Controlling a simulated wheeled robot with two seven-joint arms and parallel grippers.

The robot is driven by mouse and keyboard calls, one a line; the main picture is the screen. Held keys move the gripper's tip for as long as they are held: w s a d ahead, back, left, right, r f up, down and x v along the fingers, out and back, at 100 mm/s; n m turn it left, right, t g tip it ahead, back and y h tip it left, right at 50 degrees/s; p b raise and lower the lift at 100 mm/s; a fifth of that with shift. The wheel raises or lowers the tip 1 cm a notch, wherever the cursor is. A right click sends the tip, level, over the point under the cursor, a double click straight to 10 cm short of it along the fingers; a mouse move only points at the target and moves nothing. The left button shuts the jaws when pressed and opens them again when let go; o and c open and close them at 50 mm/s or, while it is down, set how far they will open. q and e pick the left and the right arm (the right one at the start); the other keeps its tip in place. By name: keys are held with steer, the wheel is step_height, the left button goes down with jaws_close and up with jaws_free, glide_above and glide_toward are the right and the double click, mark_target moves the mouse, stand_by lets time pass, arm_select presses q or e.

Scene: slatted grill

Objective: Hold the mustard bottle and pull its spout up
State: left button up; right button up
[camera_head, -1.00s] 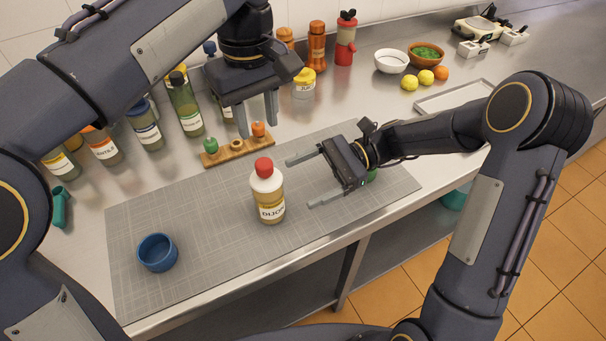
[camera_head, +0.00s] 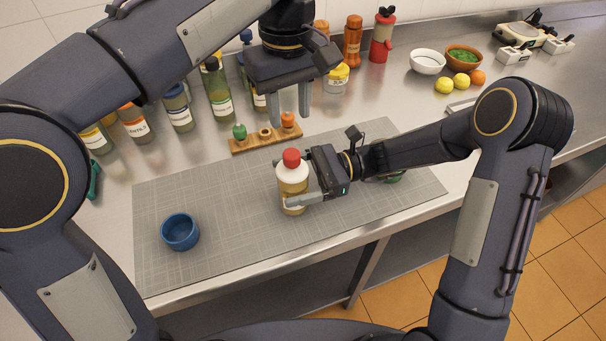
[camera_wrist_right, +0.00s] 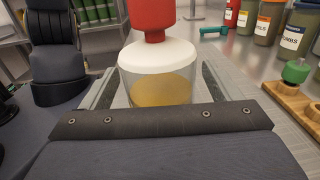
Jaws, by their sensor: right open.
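The mustard bottle (camera_head: 292,176) stands upright on the grey mat, with a white shoulder and a red spout cap (camera_head: 291,157). My right gripper (camera_head: 293,199) is open around the bottle's body from the right, its near finger crossing in front of the label. In the right wrist view the bottle (camera_wrist_right: 158,75) stands between the two open fingers, its red cap cut by the top edge. Any contact with the fingers is unclear. My left gripper (camera_head: 290,112) hangs above and behind the bottle, fingers pointing down, apart from the bottle, empty, with a small gap showing between them.
A blue cup (camera_head: 180,232) stands on the mat (camera_head: 235,240) at left. A wooden rack (camera_head: 250,143) with small coloured spouts lies behind the mat. Several bottles line the wall. Bowls and fruit are at back right. The mat between cup and bottle is clear.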

steer(key=c, duration=1.3)
steer(key=o, duration=0.5)
steer(key=c, duration=0.4)
steer(key=shift+o, duration=0.2)
